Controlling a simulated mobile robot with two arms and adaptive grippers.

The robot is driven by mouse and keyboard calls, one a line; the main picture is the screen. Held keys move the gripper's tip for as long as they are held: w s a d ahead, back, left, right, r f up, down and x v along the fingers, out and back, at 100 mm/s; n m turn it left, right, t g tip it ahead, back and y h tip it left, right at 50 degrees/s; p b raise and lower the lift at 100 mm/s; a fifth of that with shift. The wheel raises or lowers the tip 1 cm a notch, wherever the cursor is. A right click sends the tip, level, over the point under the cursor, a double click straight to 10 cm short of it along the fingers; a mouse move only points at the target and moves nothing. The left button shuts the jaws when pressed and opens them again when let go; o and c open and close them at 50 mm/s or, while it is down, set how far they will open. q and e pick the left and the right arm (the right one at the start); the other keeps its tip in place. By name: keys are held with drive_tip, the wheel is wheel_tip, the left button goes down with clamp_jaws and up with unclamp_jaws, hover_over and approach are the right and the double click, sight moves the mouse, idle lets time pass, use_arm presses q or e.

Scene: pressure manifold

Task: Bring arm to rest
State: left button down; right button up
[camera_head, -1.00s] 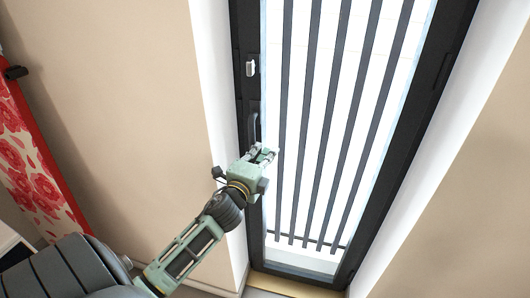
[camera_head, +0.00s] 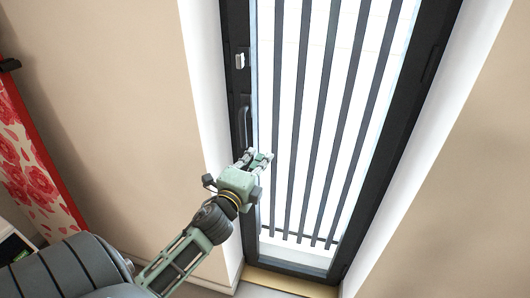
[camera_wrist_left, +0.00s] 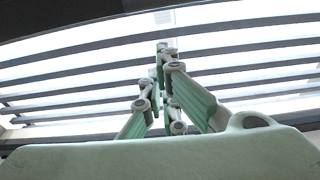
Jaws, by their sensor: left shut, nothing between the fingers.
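My left gripper (camera_head: 258,157) is at the end of my left arm (camera_head: 195,240), which comes in from the lower left in the head view. It appears in front of the barred glass door, just right of and below the dark door handle (camera_head: 245,122). Its fingers also fill the middle of the left wrist view (camera_wrist_left: 165,80), with their tips together and nothing held between them. I cannot tell the exact distance between the fingers and the door. My right gripper does not show in either view.
A dark-framed door (camera_head: 392,165) with bars stands in a white recess. A pale lock piece (camera_head: 240,60) is above the handle. Beige walls (camera_head: 110,110) flank it. A red item with a floral pattern (camera_head: 35,175) hangs at the left edge.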

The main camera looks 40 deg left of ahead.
use_arm(q)
drive_tip(key=s+d+f+n+g+h, duration=0.1)
drive_tip(key=s+d+f+n+g, duration=0.2)
drive_tip(key=f, duration=0.9)
drive_tip(key=s+f+n+g, duration=0.15)
drive_tip(key=s+f, duration=0.35)
drive_tip(key=f, duration=0.7)
drive_tip(key=s+d+f+n+g+h, duration=0.1)
drive_tip(key=s+d+f+n+g, duration=0.2)
drive_tip(key=f, duration=0.9)
drive_tip(key=s+d+f+n+g+h, duration=0.15)
drive_tip(key=s+d+f+g, duration=0.25)
drive_tip(key=s+f, duration=0.95)
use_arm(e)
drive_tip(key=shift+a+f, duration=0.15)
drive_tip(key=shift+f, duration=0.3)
use_arm(q)
drive_tip(key=s+d+f+n+g, duration=0.2)
drive_tip(key=s+f, duration=0.3)
drive_tip(key=s, duration=0.5)
drive_tip(key=s+d+f+n+g, duration=0.2)
drive_tip(key=s+d+f, duration=0.3)
drive_tip(key=s, duration=0.6)
drive_tip(key=shift+f+g+h, duration=0.35)
drive_tip(key=shift+g+h, duration=0.1)
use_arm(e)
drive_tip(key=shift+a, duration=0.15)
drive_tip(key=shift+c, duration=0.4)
